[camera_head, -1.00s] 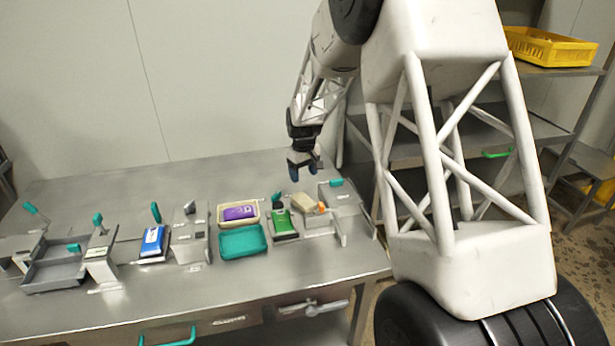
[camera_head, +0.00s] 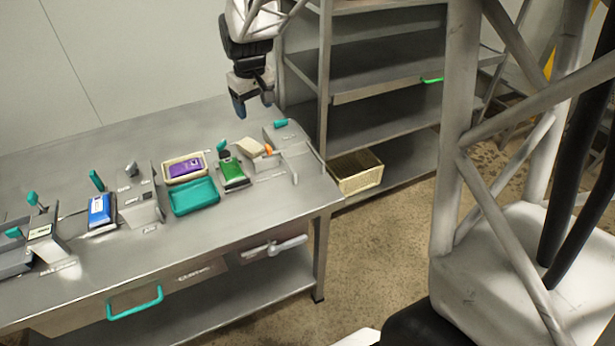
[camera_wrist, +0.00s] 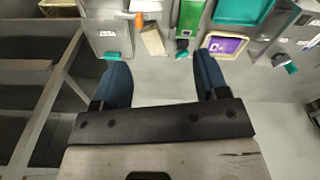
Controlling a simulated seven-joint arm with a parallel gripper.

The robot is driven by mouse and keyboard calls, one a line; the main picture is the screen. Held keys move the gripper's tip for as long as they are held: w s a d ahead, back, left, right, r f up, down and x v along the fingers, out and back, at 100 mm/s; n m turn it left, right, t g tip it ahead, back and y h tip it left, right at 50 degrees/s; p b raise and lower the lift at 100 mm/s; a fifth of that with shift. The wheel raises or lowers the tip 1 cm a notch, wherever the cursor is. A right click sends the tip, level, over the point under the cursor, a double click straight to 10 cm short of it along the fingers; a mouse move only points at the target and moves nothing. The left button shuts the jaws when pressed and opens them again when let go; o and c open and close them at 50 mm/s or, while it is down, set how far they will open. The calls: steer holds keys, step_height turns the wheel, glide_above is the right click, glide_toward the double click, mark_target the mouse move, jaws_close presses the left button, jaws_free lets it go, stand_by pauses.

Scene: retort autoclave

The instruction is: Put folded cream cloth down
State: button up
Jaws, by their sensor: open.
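The folded cream cloth (camera_head: 250,147) is a small pale block lying at the right end of the steel table (camera_head: 255,208). It sits between a green packet (camera_head: 232,172) and a grey fixture (camera_head: 290,140), beside a small orange piece (camera_head: 268,149). The cloth also shows in the wrist view (camera_wrist: 153,39), in front of the fingers and apart from them. My gripper (camera_head: 253,102) hangs above the table behind the cloth, fingers down, open and empty. In the wrist view my gripper (camera_wrist: 162,64) has its two dark blue fingers wide apart, with bare steel between them.
A cream tray with a purple packet (camera_head: 184,169) and a teal tray (camera_head: 194,197) lie left of the green packet. A blue packet (camera_head: 100,210) and grey fixtures with teal handles stand farther left. A steel shelf rack (camera_head: 385,75) with a cream basket (camera_head: 357,172) stands right.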

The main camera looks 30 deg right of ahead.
steer(key=s+r+m, duration=0.1)
steer(key=s+r, duration=0.1)
steer(key=s, duration=1.4)
steer(key=s+a+r+m+t, duration=0.1)
steer(key=s+r+m, duration=0.1)
steer(key=s, duration=1.4)
steer(key=shift+s+a+r+t, duration=0.2)
steer(key=shift+s+r+t, duration=0.1)
steer(key=shift+s, duration=0.1)
steer(key=shift+w, duration=0.1)
steer(key=shift+c, duration=0.3)
